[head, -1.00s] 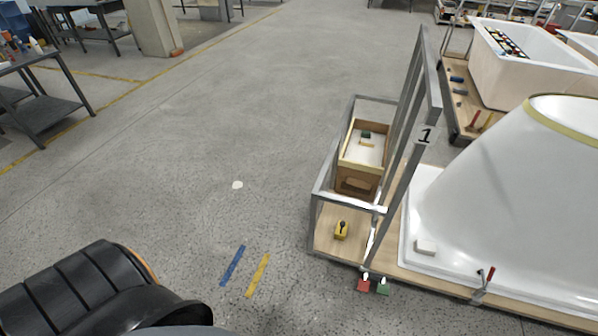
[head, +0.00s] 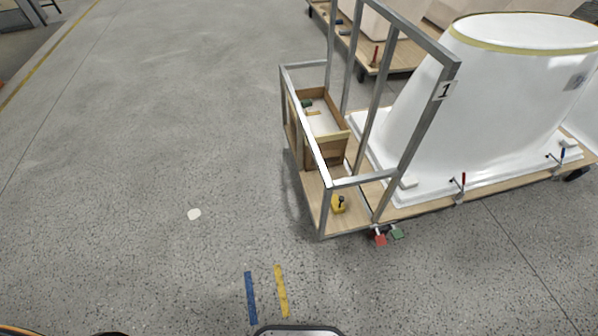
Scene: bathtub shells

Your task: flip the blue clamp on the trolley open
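The trolley (head: 412,209) stands right of centre, with a grey metal frame marked "1" at its left end and a white bathtub shell (head: 490,110) on its wooden deck. Neither of my grippers shows in the head view.
A wooden box (head: 327,150) and a yellow item (head: 338,203) are inside the frame. Red (head: 380,240) and green (head: 397,233) pedals stick out low at the near side. Another trolley (head: 400,62) stands behind.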

